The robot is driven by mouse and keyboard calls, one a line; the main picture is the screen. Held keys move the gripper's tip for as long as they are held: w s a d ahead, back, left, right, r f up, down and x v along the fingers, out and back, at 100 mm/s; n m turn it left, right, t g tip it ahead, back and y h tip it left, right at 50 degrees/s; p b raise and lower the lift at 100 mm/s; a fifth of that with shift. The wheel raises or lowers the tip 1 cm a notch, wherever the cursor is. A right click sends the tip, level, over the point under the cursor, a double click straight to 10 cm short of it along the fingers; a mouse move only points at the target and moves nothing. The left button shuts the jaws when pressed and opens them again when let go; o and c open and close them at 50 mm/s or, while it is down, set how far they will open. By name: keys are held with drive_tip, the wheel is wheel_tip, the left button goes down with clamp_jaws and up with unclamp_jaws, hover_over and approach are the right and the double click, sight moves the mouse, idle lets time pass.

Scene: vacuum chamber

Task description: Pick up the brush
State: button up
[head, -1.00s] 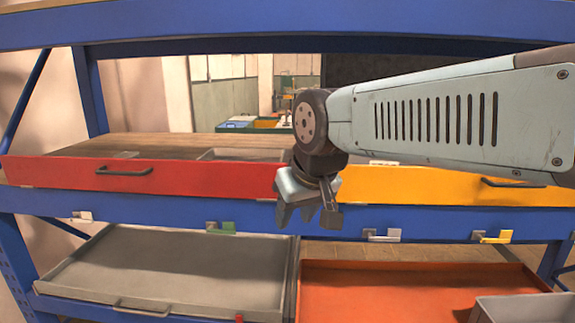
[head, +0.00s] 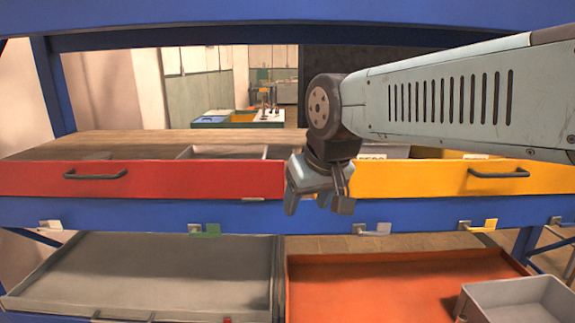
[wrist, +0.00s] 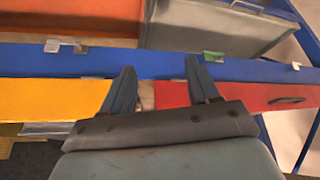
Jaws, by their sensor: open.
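I see no brush that I can make out in either view. My gripper (head: 318,202) hangs in front of the shelf rack, at the seam between the red drawer (head: 140,180) and the yellow drawer (head: 445,180). Its fingers are apart with nothing between them. In the wrist view the open fingers (wrist: 157,85) reach over the seam towards the blue beam. The insides of the upper drawers are mostly hidden by their fronts, and my arm covers part of the yellow one.
Below the blue beam (head: 130,213) are a grey tray (head: 145,275) on the left and an orange tray (head: 390,285) on the right. A small grey bin (head: 515,303) stands in the orange tray. Small latches, one green (head: 206,231), line the beam. Blue posts stand at the sides.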

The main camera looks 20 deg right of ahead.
drive_tip(key=o, duration=0.3)
drive_tip(key=w+d+r, duration=0.1)
drive_tip(key=w+r, duration=0.1)
drive_tip(key=w, duration=0.2)
drive_tip(key=w+d+r+m, duration=0.1)
drive_tip(key=w+d+r, duration=0.1)
drive_tip(key=w, duration=0.3)
drive_tip(key=w+d+r+m+h, duration=0.1)
drive_tip(key=w+d+r, duration=0.1)
drive_tip(key=w, duration=0.3)
drive_tip(key=shift+w+r+g, duration=0.15)
drive_tip(key=shift+w+g, duration=0.05)
drive_tip(key=shift+g, duration=0.2)
drive_tip(key=shift+o, duration=0.2)
drive_tip(key=w+d+m, duration=0.1)
drive_tip(key=w+d, duration=0.3)
drive_tip(key=w, duration=0.4)
drive_tip(key=w+d+m, duration=0.1)
drive_tip(key=w+d, duration=0.4)
drive_tip(key=w, duration=0.4)
drive_tip(key=shift+g+h, duration=0.4)
drive_tip(key=x, duration=1.3)
drive_tip(key=shift+w, duration=0.15)
